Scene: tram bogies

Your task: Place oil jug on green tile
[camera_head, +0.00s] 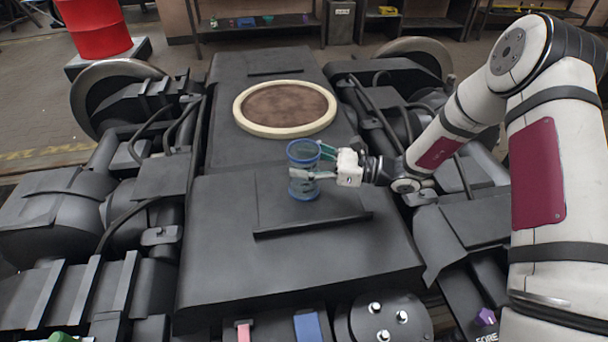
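A clear blue-tinted cylindrical container (302,188) with a blue rim stands upright on or just above the dark bogie's middle plate. I cannot tell whether it is the oil jug. My gripper (312,160) reaches in from the right with its fingers around the container, one across its front and one behind its upper right side. Whether the fingers press on it is not clear. I see no thing that is clearly the oil jug, and no green tile. A small green thing (63,338) is cut off at the bottom left edge; I cannot tell what it is.
A round tray (240,118) with a pale rim and brown inside lies behind the container. A red drum (95,25) stands back left. The near plate is bare.

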